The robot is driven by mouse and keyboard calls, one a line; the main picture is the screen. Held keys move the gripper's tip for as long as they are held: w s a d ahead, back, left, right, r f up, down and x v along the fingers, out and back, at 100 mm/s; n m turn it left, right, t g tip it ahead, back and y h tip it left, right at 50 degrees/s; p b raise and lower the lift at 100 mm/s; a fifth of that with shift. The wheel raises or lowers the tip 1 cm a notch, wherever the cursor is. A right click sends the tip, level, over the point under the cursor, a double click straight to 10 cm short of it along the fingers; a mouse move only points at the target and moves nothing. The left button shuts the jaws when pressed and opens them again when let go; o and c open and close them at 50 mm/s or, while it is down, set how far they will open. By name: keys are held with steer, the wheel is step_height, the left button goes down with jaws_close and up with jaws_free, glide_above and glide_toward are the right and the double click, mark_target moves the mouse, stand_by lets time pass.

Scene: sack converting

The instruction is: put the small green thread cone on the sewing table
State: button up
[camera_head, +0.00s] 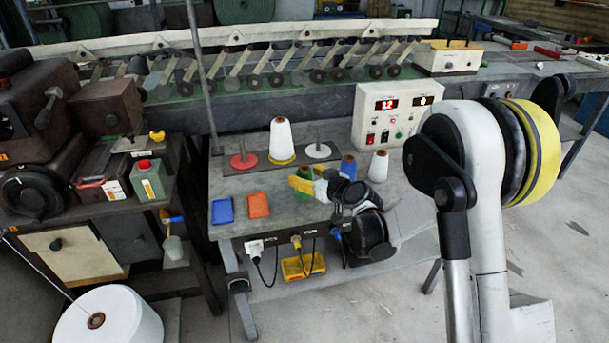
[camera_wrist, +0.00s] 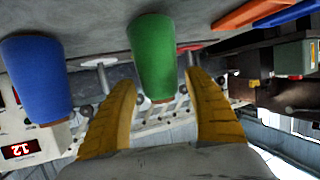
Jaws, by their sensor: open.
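The small green thread cone (camera_wrist: 153,50) stands upright on the grey work table (camera_head: 290,215). It shows upside down in the wrist view; in the head view only a bit of its green (camera_head: 304,173) shows behind my gripper. My gripper (camera_head: 304,180) is open with yellow fingers. In the wrist view the fingertips (camera_wrist: 159,80) lie on either side of the cone's narrow top end, with gaps visible; I cannot tell how deep it sits between them. I cannot tell which surface is the sewing table.
A blue cone (camera_head: 348,166) and small white cone (camera_head: 378,166) stand right of the green one. Behind are a large white cone (camera_head: 282,142), a red spindle disc (camera_head: 244,161) and a white one (camera_head: 318,151). Blue (camera_head: 222,210) and orange (camera_head: 258,205) trays lie left.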

steer(key=s+d+r+m+g+h+p, duration=0.1)
steer(key=s+d+r+h+p, duration=0.1)
steer(key=s+d+r, duration=0.6)
steer(key=s+d+r+m+g+h+p, duration=0.1)
steer(key=s+d+r+m, duration=0.2)
steer(key=s, duration=0.8)
steer(key=s+d+m+g+h, duration=0.1)
steer(key=s+d, duration=0.2)
steer(key=s, duration=0.3)
steer(key=s+d+r+m+g+h, duration=0.1)
steer(key=s+d+h, duration=0.1)
steer(key=s, duration=0.5)
steer(key=s+d+r+m+h, duration=0.1)
steer(key=s+d+h, duration=0.1)
steer(key=s+d, duration=0.3)
steer(key=shift+s+r+g, duration=0.2)
steer(key=shift+s+g, duration=0.2)
steer(key=shift+s, duration=0.25)
